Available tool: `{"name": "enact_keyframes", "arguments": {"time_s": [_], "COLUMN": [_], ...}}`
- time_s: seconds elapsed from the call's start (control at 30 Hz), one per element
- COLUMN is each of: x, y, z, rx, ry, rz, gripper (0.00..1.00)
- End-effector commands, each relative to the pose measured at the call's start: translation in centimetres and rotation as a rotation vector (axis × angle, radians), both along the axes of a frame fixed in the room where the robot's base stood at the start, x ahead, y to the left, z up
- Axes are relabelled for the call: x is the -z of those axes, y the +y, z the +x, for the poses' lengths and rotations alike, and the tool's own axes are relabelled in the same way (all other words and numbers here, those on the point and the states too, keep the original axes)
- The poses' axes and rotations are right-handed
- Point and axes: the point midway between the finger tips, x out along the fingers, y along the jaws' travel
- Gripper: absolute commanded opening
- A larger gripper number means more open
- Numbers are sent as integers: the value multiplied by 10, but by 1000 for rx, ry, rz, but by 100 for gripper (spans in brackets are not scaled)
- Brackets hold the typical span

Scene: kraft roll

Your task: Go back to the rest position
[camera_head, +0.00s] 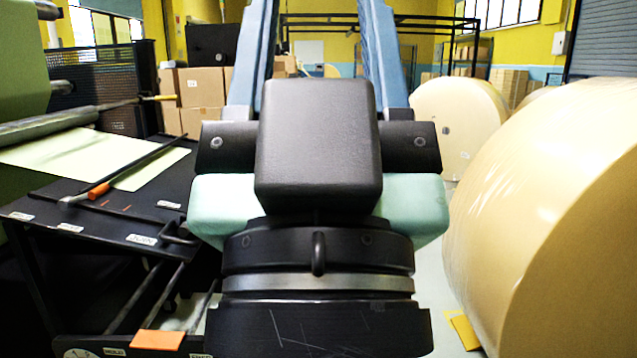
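My gripper (318,30) fills the middle of the head view, seen from behind. Its black wrist flange is at the bottom, with a mint-green body and a black box above it. Two blue-grey fingers rise from the body, well apart, and lean towards each other going up. The top edge of the picture cuts off their tips. Only background shows between the visible parts of the fingers, with nothing held there. The body hides the floor and whatever lies directly behind it.
A large wrapped kraft roll (560,220) stands close on the right, with another roll (455,115) behind it. A black machine table (120,225) with a pale sheet (100,155) and an orange-handled tool (98,191) is close on the left. Cardboard boxes (200,88) are stacked behind.

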Motion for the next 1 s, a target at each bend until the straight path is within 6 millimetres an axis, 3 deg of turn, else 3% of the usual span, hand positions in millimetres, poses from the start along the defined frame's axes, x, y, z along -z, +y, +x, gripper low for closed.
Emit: {"name": "enact_keyframes", "arguments": {"time_s": [0.03, 0.4, 0.6, 0.8, 1.0], "x": [-34, -147, -197, -219, -219], "y": [0, 0, 1, 1, 1], "z": [0, 1, 1, 1, 1], "rx": [-1, -1, -1, -3, -3], "ry": [0, 1, 1, 1, 1], "rz": [1, 0, 0, 0, 0], "gripper": [53, 53, 53, 53, 53]}}
